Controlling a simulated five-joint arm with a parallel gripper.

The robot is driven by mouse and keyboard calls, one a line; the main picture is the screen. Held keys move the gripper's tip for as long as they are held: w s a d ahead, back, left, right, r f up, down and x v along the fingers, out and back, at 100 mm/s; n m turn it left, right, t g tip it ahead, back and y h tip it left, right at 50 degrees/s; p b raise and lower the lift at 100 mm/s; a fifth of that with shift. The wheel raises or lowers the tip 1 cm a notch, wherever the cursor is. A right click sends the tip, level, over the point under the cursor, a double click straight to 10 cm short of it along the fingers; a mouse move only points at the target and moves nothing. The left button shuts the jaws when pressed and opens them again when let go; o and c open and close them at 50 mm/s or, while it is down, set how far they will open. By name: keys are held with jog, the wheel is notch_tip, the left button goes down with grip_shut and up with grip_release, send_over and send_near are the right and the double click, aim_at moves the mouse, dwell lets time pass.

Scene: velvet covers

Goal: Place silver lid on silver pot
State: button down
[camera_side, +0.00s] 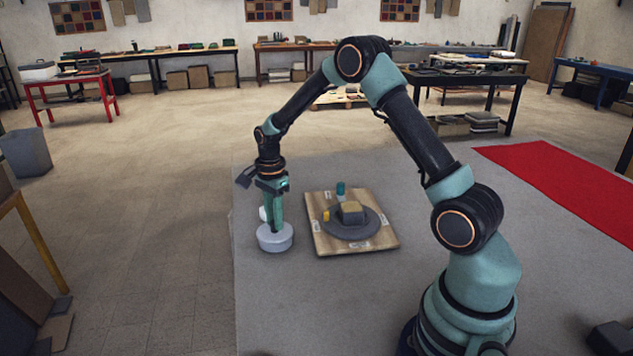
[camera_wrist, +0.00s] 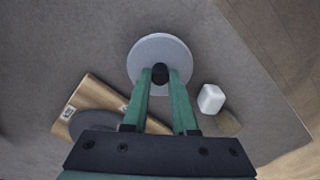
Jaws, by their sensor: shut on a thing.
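The silver lid (camera_wrist: 160,50) is a round pale grey disc with a small black knob in the wrist view. My gripper (camera_wrist: 160,77) is shut on this knob from above, one green finger on each side. In the side view my gripper (camera_side: 277,229) points straight down at a short, round silver body, which I take for the silver pot (camera_side: 275,244), upright on the grey mat. The lid appears to be at the top of this body. I cannot tell whether it touches the rim or hangs slightly above it. The lid hides the pot in the wrist view.
A wooden board (camera_side: 378,240) lies to the right, bearing a dark round plate (camera_side: 350,234) with a tan block (camera_side: 351,212), a teal cylinder (camera_side: 340,189) and a small yellow piece (camera_side: 326,215). A white block (camera_wrist: 211,98) stands close to the lid. The grey mat in front is clear.

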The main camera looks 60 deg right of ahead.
jog(key=shift+f, duration=0.25)
jog(key=c, duration=0.7)
grip_release()
jog(key=s+a+r+n+t, duration=0.1)
jog(key=a+r+n, duration=0.1)
jog(key=r, duration=0.7)
jog(key=s+a+r+n, duration=0.1)
jog(key=s+r+n, duration=0.1)
jog(key=r, duration=0.6)
jog(key=s+a+r+n+t, duration=0.1)
jog(key=s+a+n+t, duration=0.1)
jog(key=s+a+n, duration=0.2)
jog(key=s+a+r+n+t, duration=0.2)
jog(key=s+a+n, duration=0.3)
jog(key=s+n, duration=0.5)
jog(key=shift+s+r+n+t, duration=0.25)
jog(key=shift+r+n+t, duration=0.05)
jog(key=shift+n, duration=0.8)
